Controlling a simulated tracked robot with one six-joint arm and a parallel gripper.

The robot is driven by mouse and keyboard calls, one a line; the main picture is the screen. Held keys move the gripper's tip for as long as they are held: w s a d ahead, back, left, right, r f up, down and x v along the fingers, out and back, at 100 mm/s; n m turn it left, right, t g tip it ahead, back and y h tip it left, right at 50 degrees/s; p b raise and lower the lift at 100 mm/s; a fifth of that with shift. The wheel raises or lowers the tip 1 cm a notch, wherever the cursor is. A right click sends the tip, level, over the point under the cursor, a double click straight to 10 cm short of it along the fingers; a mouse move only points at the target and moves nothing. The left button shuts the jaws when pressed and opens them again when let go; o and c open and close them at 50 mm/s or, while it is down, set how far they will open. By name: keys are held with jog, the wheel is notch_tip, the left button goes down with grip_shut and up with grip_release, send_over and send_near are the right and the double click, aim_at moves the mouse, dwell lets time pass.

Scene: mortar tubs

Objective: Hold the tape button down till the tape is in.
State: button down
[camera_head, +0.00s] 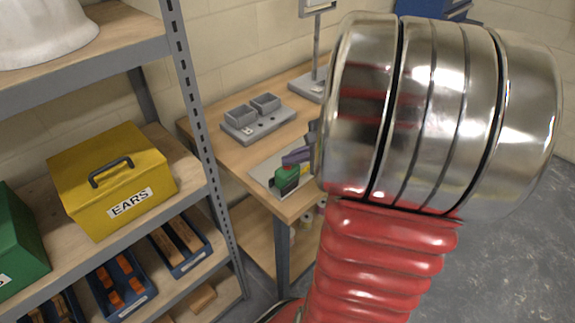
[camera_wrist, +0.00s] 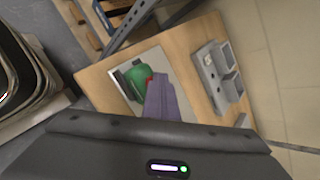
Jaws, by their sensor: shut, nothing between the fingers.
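The tape measure (camera_head: 287,176) is a small green and black case with a red part on top, lying on a pale grey sheet at the bench's near end. It also shows in the wrist view (camera_wrist: 134,76), with a bit of red at its edge.
A grey double-bin block (camera_head: 258,122) stands farther back on the wooden bench (camera_head: 222,153). A metal stand (camera_head: 316,80) is behind it. The shelf rack at left holds a yellow "EARS" box (camera_head: 110,180) and blue trays (camera_head: 180,248). My arm covers the right side.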

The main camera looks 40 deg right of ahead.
dwell(0.6)
jog(key=shift+r, duration=0.8)
jog(key=shift+r, duration=2.5)
jog(key=s+a+n+g, duration=0.1)
jog(key=s+a+n, duration=0.2)
jog(key=a+n, duration=0.5)
jog(key=s+a+r+n+g+h, duration=0.1)
jog(key=s+a+n, duration=0.2)
jog(key=a+n, duration=0.5)
jog(key=s+a+r+n+g+h, duration=0.1)
jog(key=s+a+n, duration=0.2)
jog(key=a+n, duration=0.5)
jog(key=shift+a+r, duration=0.15)
jog(key=shift+a, duration=1.65)
